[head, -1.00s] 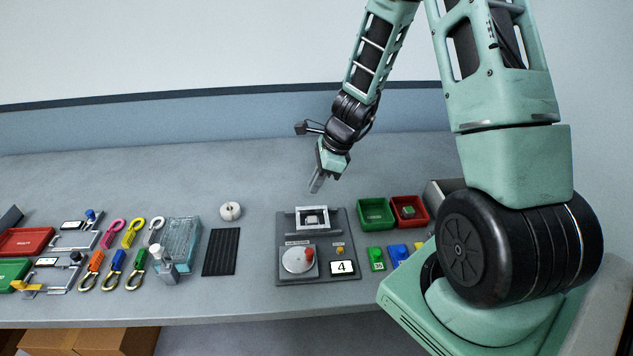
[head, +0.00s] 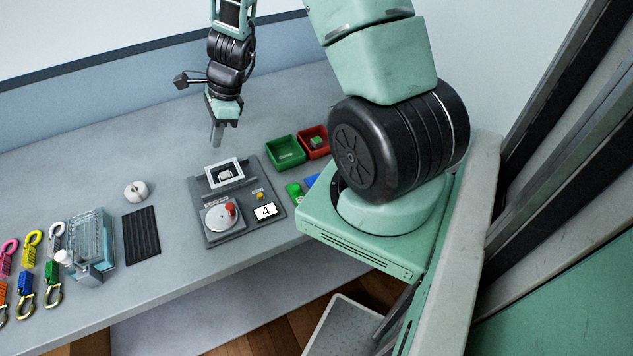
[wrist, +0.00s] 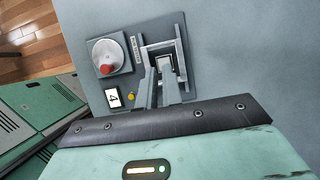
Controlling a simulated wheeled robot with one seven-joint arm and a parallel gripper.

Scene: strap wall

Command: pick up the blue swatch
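The blue swatch (head: 312,180) is a small flat blue piece on the bench. It shows in the head view beside a green swatch (head: 294,190), and my arm's base hides part of it. The wrist view does not show it. My gripper (head: 216,142) points down above the back of the grey station, left of the blue swatch and apart from it. In the wrist view, my gripper's two fingers (wrist: 158,74) stand apart with a gap between them and nothing held.
The grey station (head: 211,239) carries a dial with a red knob (head: 230,208), a "4" display (head: 265,211) and a raised frame (head: 224,172). A green tray (head: 285,152) and a red tray (head: 312,142) stand behind the swatches. Clips and a clear box (head: 92,240) lie left.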

